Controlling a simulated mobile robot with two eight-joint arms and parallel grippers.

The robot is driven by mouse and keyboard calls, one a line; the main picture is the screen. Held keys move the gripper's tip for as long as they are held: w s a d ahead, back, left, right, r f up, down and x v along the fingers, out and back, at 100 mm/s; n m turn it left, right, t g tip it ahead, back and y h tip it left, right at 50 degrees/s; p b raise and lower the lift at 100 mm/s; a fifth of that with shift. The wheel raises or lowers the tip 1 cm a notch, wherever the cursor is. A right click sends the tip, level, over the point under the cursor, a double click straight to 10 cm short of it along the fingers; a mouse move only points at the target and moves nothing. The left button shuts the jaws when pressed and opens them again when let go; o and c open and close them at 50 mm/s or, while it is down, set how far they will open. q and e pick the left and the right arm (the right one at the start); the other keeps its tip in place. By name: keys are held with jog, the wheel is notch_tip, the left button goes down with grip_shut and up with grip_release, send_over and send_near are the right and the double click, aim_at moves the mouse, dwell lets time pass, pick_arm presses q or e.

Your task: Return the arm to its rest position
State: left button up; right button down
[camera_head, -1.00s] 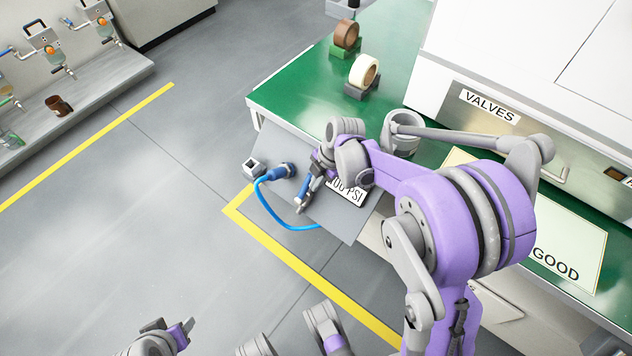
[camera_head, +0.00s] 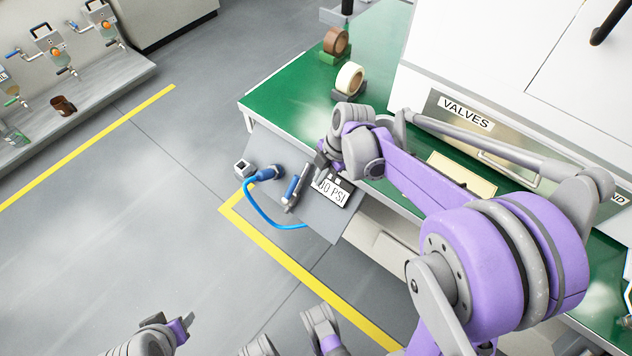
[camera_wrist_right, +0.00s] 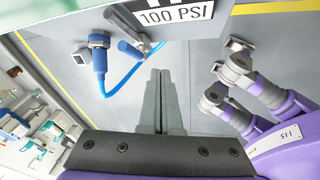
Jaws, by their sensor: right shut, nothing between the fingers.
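My right gripper (camera_head: 322,158) is above the grey panel, near the 100 PSI label (camera_head: 331,189). In the right wrist view its fingers (camera_wrist_right: 160,78) are together, with nothing between them. My right arm reaches over the green bench from the lower right. A blue hose (camera_head: 254,209) runs from a blue connector (camera_head: 268,173) on the panel. A grey and blue fitting (camera_head: 292,190) lies beside the label, apart from my gripper. What looks like my left gripper (camera_head: 183,327) shows at the bottom left; its finger gap is unclear.
The green bench (camera_head: 290,93) holds a brown tape roll (camera_head: 336,41) and a cream tape roll (camera_head: 350,78). A white cabinet with a VALVES label (camera_head: 466,114) stands behind my arm. The grey floor (camera_head: 120,240) at left is clear, crossed by yellow lines.

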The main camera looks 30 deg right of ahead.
pick_arm(q)
jog(key=shift+r, duration=0.15)
pick_arm(e)
jog(key=shift+d+r, duration=0.1)
jog(key=shift+r, duration=0.4)
jog(key=shift+s, duration=0.15)
jog(key=s+a+r+m+t+h, duration=0.15)
jog(key=s+a+m, duration=0.25)
jog(key=s+m, duration=0.55)
jog(key=s+a+f+m+t+h, duration=0.1)
jog(key=s+a+m+t, duration=0.15)
jog(key=s+m, duration=0.65)
pick_arm(q)
notch_tip(320, 180, up, 17)
jog(key=w+p, duration=0.2)
jog(key=p, duration=1.3)
jog(key=shift+t, duration=0.4)
pick_arm(e)
jog(key=w+r+m, duration=0.1)
jog(key=w+r, duration=0.2)
jog(key=r, duration=1.4)
jog(key=shift+a+r, duration=0.2)
jog(key=shift+r, duration=0.1)
